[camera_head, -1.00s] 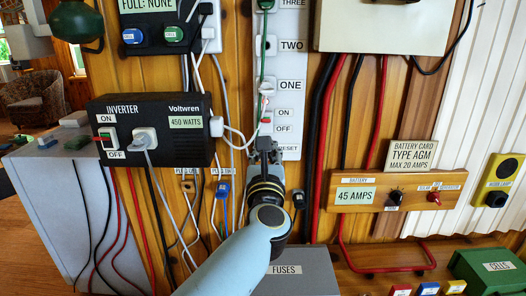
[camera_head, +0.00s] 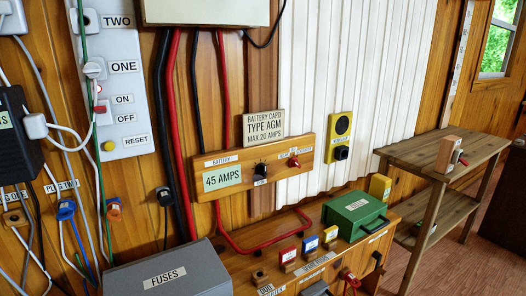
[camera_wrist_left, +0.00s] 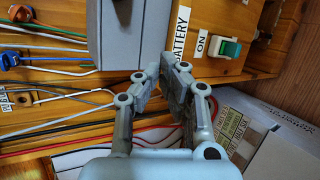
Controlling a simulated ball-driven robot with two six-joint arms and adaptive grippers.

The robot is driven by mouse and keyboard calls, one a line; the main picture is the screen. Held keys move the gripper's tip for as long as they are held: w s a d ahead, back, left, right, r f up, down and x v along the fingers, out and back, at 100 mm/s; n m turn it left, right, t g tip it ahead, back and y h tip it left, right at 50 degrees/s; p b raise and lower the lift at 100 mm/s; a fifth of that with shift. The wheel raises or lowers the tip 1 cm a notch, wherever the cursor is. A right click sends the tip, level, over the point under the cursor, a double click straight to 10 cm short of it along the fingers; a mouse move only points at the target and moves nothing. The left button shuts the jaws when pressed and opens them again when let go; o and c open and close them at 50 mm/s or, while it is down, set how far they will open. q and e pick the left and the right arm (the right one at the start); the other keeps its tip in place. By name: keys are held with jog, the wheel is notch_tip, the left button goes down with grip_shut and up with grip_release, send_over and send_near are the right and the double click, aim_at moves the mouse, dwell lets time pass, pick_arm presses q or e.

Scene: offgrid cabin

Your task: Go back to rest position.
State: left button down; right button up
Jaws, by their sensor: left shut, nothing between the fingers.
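My left gripper (camera_wrist_left: 163,72) shows only in the left wrist view, where its grey fingers are shut and empty. Past the fingers are a grey box (camera_wrist_left: 128,30) and a wooden panel with a BATTERY label (camera_wrist_left: 181,32) and a green rocker switch (camera_wrist_left: 229,48). I cannot tell whether the fingers touch anything. Neither of my arms shows in the head view. My right gripper is in neither view.
A white power strip (camera_head: 125,100) hangs on the plank wall. A grey FUSES box (camera_head: 165,272) and a green CELLS box (camera_head: 354,215) stand below the 45 AMPS panel (camera_head: 240,165). A wooden shelf (camera_head: 440,150) stands right, with open floor beside it.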

pick_arm(q)
jog(key=s+f+m+g+h+b, duration=0.25)
jog(key=s+f+m+g, duration=0.25)
jog(key=s+f+m, duration=0.85)
jog(key=s+a+f+m+g, duration=0.1)
jog(key=s+f+m+g, duration=0.2)
jog(key=s, duration=0.8)
jog(key=s+a+f+m+g, duration=0.1)
jog(key=s+f+m+g, duration=0.2)
jog(key=s+f+m, duration=0.3)
jog(key=shift+s+a+f+m+g+y+b, duration=0.3)
jog(key=shift+s+m, duration=0.25)
jog(key=shift+s, duration=2.25)
